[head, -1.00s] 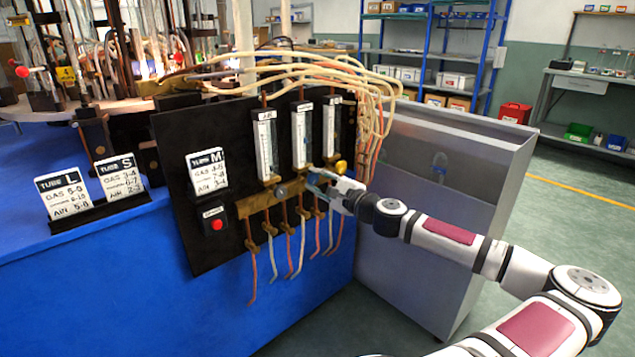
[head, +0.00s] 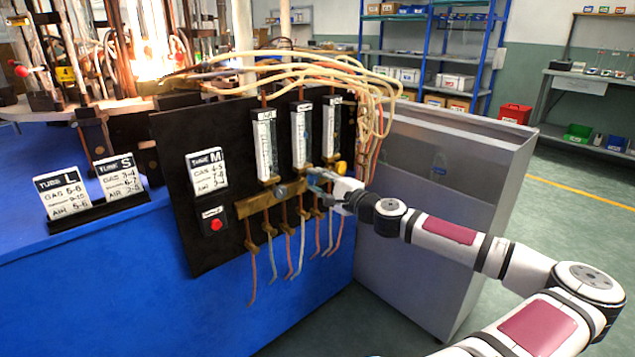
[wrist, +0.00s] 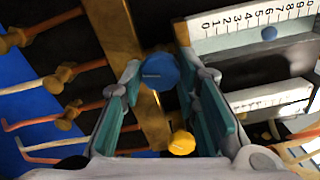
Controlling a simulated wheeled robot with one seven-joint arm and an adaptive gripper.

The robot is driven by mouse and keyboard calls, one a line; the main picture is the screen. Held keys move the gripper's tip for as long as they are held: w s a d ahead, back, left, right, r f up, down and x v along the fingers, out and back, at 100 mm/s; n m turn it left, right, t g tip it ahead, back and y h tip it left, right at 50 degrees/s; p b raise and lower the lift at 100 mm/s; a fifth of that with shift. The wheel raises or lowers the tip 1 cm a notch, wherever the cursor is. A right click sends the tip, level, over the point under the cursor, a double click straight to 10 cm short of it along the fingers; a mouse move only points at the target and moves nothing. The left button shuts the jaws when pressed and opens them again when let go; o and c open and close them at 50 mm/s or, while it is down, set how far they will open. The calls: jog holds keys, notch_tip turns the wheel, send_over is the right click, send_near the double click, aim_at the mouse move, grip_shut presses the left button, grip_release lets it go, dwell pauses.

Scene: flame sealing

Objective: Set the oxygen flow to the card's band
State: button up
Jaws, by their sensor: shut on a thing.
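My gripper (wrist: 160,95) is shut on a round blue knob (wrist: 160,72), with a finger on either side of it. In the head view my gripper (head: 316,182) is at the brass bar (head: 262,201) below the middle flowmeter (head: 300,136). The tube M card (head: 207,171) is on the black panel. Its gas row looks like 4-5 and its air row 3-4; the middle row is blurred and seems to end in 8.
A yellow knob (head: 341,167) is right of my gripper and a grey knob (head: 281,191) is left. A red button (head: 216,225) is lower on the panel. Cards L (head: 64,195) and S (head: 118,179) stand on the blue bench. A grey cabinet (head: 455,190) stands behind my arm.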

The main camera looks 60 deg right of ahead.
jog(key=o, duration=1.2)
jog(key=shift+c, duration=0.2)
jog(key=v, duration=1.2)
